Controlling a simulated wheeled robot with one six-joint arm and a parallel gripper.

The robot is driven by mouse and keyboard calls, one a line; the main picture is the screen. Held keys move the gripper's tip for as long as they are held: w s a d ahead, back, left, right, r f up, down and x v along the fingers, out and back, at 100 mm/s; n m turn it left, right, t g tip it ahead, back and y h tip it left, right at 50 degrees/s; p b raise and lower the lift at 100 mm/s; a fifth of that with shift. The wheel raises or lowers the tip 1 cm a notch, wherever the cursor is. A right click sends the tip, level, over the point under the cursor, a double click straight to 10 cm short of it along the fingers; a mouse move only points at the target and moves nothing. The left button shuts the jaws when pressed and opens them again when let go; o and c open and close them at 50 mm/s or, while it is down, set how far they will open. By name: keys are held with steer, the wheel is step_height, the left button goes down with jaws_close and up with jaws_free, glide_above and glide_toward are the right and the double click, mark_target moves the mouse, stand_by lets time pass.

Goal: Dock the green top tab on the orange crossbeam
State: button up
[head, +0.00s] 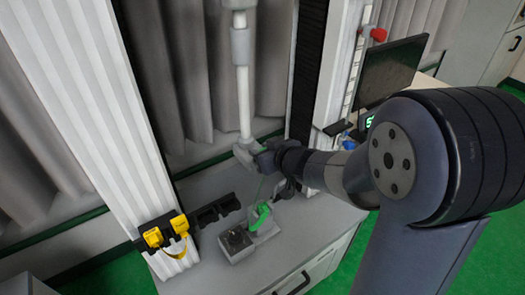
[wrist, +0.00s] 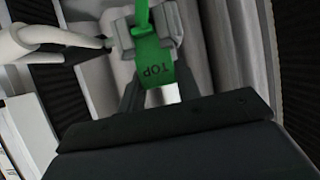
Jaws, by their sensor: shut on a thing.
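The green top tab (wrist: 152,72), with "TOP" reading upside down, shows in the wrist view between the grey fingers of my gripper (wrist: 147,36). My gripper is shut on it. In the head view my gripper (head: 268,160) is beside the lower end of a white vertical pole, above the grey bench. The tab is too small to make out there. A thin green line runs down from the gripper towards a green piece (head: 259,216) on the bench. I cannot make out an orange crossbeam in either view.
A grey box (head: 236,245) and a black holder (head: 216,208) sit on the bench. Yellow pieces (head: 154,237) hang at its left. The white pole (head: 243,100) stands close to my gripper. A monitor (head: 392,70) is at the right. The bench's front right is bare.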

steer(key=shift+f, duration=0.2)
steer(key=o, duration=1)
steer(key=shift+c, duration=0.2)
steer(key=shift+s+d+r, duration=0.15)
steer(key=shift+s+r, duration=0.05)
steer(key=shift+r, duration=0.2)
steer(key=p+v, duration=0.3)
steer(key=v, duration=0.8)
steer(key=shift+s, duration=0.25)
steer(key=shift+w, duration=0.1)
